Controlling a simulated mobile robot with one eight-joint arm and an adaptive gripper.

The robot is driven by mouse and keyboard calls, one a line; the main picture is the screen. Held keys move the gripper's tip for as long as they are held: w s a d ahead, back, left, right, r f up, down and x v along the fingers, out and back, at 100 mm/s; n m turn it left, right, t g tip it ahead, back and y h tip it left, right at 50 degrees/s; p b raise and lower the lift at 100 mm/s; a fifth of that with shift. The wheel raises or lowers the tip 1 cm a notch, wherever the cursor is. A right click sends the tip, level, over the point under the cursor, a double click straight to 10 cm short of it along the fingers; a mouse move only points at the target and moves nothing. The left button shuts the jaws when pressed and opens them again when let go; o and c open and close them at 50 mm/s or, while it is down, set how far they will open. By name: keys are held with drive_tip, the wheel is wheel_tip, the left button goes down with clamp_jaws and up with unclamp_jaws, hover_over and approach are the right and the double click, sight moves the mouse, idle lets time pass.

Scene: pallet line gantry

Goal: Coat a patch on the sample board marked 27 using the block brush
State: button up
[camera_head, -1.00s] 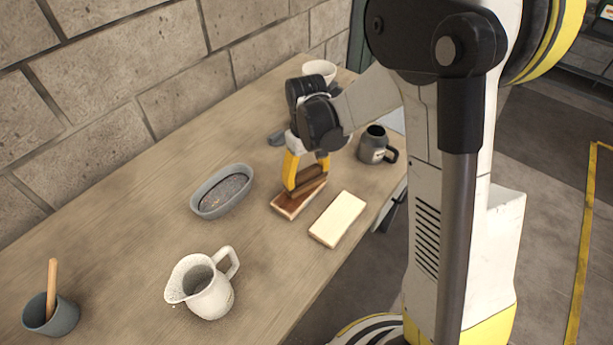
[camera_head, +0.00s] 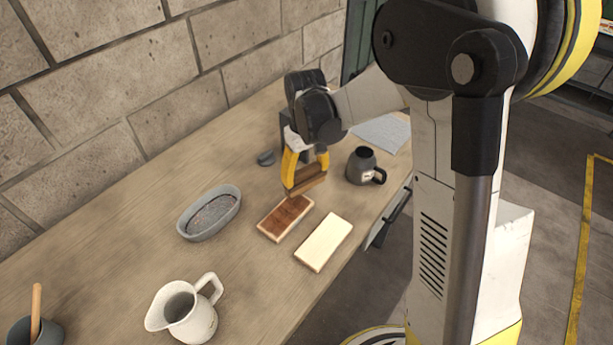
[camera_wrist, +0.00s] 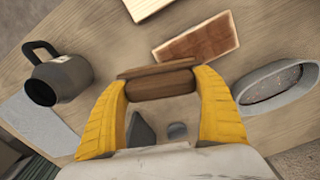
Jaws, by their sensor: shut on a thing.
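My gripper (camera_head: 306,168) is shut on the block brush (camera_head: 308,182), a brown block held crosswise between the yellow fingers. The brush also shows in the wrist view (camera_wrist: 160,86). It is above the table, just beyond the dark board and apart from it. The dark board (camera_head: 286,218) has a red-brown face with a paler rim; it also shows in the wrist view (camera_wrist: 200,40). A pale, bare-looking board (camera_head: 323,242) lies to its right. No number is readable on either board. A grey oval dish (camera_head: 184,229) holding dark, speckled contents stands left of the boards.
A dark grey mug (camera_head: 362,168) stands right of my gripper, near a grey sheet (camera_head: 383,132). A white jug (camera_head: 190,316) and a cup with a wooden stick (camera_head: 36,331) stand at the near left. A block wall borders the table.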

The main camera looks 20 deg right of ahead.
drive_tip(key=shift+r+p, duration=1.05)
drive_tip(key=shift+r, duration=0.85)
